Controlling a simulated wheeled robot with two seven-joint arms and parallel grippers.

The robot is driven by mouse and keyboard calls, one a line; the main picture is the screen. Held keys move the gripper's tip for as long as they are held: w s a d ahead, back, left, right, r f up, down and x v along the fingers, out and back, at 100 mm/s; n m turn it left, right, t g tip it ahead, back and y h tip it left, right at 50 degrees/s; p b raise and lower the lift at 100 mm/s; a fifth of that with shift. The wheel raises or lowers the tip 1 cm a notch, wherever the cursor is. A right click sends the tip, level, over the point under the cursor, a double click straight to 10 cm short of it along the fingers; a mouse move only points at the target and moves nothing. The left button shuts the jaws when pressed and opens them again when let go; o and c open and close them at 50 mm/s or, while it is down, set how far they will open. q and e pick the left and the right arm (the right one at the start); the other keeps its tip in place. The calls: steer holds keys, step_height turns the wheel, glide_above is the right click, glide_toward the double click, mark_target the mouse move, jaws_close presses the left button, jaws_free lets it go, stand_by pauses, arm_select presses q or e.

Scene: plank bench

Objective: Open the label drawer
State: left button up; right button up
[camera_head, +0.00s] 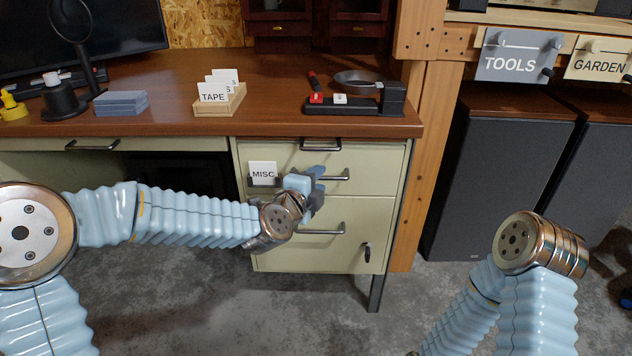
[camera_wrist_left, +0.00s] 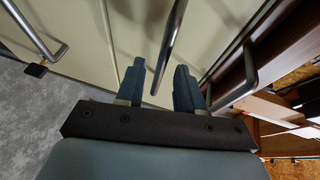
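The cream middle drawer (camera_head: 375,165) carries a white MISC label card (camera_head: 263,173) on its front and looks shut. Its dark bar handle (camera_head: 336,177) is partly hidden behind my left gripper (camera_head: 315,187). In the left wrist view, the two blue-grey fingers of my left gripper (camera_wrist_left: 158,86) are apart, and the handle bar (camera_wrist_left: 171,42) runs down between them with a gap on each side. Contact with the handle cannot be seen. My right arm shows at the lower right, but its gripper is not in view.
A shallow drawer (camera_head: 375,148) is above, and a lower drawer (camera_head: 300,255) with a key in its front is below. A wooden post (camera_head: 416,190) borders the desk.

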arm_select(q)
steer(key=shift+c, duration=0.2)
jaws_close()
stand_by(1.1)
